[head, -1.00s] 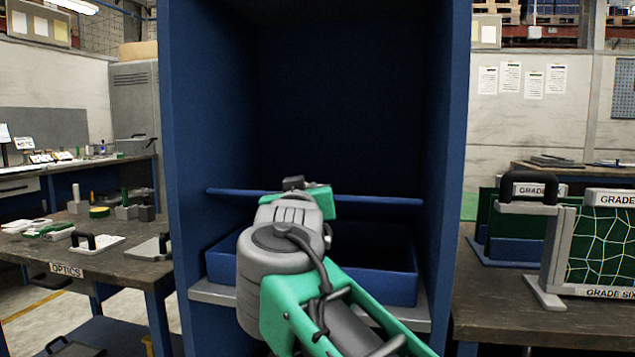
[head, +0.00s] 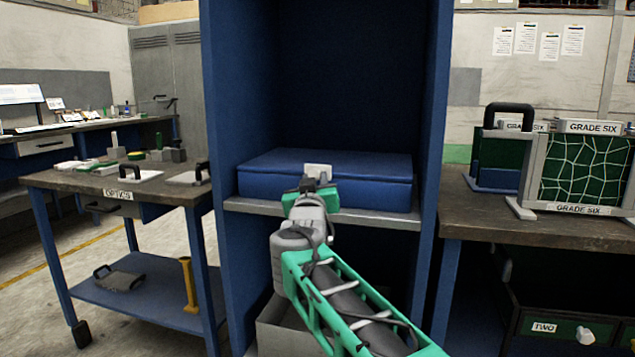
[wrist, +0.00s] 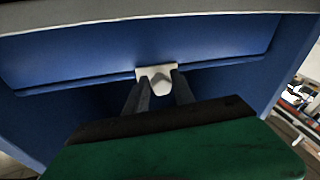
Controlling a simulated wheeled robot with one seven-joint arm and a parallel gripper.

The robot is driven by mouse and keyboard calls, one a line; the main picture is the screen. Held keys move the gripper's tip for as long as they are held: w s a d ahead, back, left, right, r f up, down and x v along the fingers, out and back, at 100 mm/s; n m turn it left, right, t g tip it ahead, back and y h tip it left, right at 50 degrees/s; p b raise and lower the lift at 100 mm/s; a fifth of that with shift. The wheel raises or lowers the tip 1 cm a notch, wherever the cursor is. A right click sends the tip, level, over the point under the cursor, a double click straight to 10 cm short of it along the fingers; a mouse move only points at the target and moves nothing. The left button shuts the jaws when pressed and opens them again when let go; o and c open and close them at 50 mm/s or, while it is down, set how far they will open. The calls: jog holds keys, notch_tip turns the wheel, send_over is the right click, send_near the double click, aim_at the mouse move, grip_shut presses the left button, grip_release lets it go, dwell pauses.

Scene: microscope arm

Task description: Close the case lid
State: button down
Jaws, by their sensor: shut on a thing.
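The blue case (head: 375,193) sits on a grey shelf inside a tall blue cabinet. Its lid (head: 340,163) lies flat over the case body, with a thin seam along the front. A pale latch tab (head: 318,171) is at the middle of the lid's front edge. My gripper (head: 311,185) is at the front of the case, shut on the tab. In the wrist view the tab (wrist: 157,78) shows between the two dark fingers of my gripper (wrist: 157,92), and the lid (wrist: 100,52) and its seam run across the picture. The case's inside is hidden.
The cabinet side walls (head: 435,120) stand close on both sides of the case. A grey open box (head: 285,325) is below the shelf. A bench (head: 75,180) with tools is at left. A bench (head: 530,228) with framed nets is at right.

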jog(key=shift+w+a+f, duration=0.1)
jog(key=shift+f, duration=0.5)
jog(key=shift+w+a+f, duration=0.1)
jog(key=shift+f, duration=0.45)
jog(key=c, duration=1.3)
grip_release()
jog(key=shift+w+d, duration=0.1)
jog(key=shift+c, duration=0.2)
jog(key=shift+o, duration=1)
jog(key=shift+r, duration=0.45)
jog(key=s+f+p, duration=0.1)
jog(key=s, duration=0.7)
jog(key=shift+a, duration=0.2)
